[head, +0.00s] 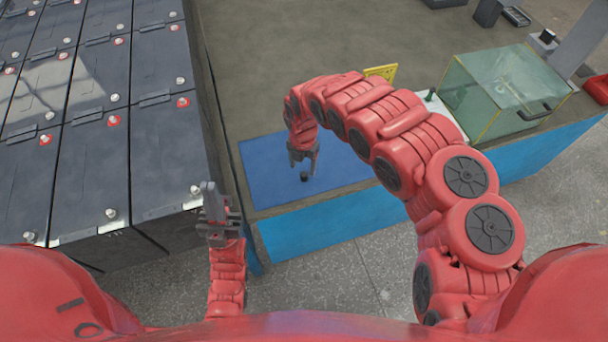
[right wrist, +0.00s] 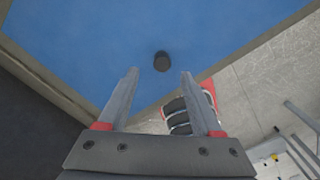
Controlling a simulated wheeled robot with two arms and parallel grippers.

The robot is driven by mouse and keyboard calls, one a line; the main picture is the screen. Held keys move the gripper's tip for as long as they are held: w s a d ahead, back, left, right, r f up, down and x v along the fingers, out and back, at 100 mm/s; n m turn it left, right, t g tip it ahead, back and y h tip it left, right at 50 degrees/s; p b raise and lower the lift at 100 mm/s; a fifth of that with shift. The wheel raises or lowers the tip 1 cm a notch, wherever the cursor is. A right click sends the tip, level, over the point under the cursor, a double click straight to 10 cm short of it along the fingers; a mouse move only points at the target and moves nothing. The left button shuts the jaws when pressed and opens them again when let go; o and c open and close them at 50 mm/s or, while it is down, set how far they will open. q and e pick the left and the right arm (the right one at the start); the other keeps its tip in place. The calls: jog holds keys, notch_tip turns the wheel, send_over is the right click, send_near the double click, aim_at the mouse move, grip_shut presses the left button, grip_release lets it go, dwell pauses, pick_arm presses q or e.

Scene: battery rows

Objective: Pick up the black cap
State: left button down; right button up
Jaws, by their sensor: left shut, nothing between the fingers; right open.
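The black cap (head: 304,176) is a small dark round piece lying on a blue mat (head: 265,175) on the table. It also shows in the right wrist view (right wrist: 161,61), beyond and between my fingertips. My right gripper (head: 303,165) is open and empty and points down just above the cap; in the right wrist view (right wrist: 159,72) its fingers stand apart on either side of the cap's line. My left gripper (head: 208,190) is shut and empty, in front of the table's left corner near the batteries, away from the cap.
Rows of dark batteries (head: 95,170) with red and white terminals fill the left. A glass box (head: 510,90) stands on the table's right side. A yellow sign (head: 381,72) stands behind my right arm. The table's back middle is clear.

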aim_at(304, 174)
jog(key=shift+w+d+f+p, duration=0.1)
jog(key=shift+d+f+p, duration=0.05)
jog(key=shift+f, duration=0.8)
jog(key=shift+d+f+p, duration=0.1)
jog(key=shift+f+p, duration=0.05)
jog(key=shift+f, duration=0.8)
grip_shut()
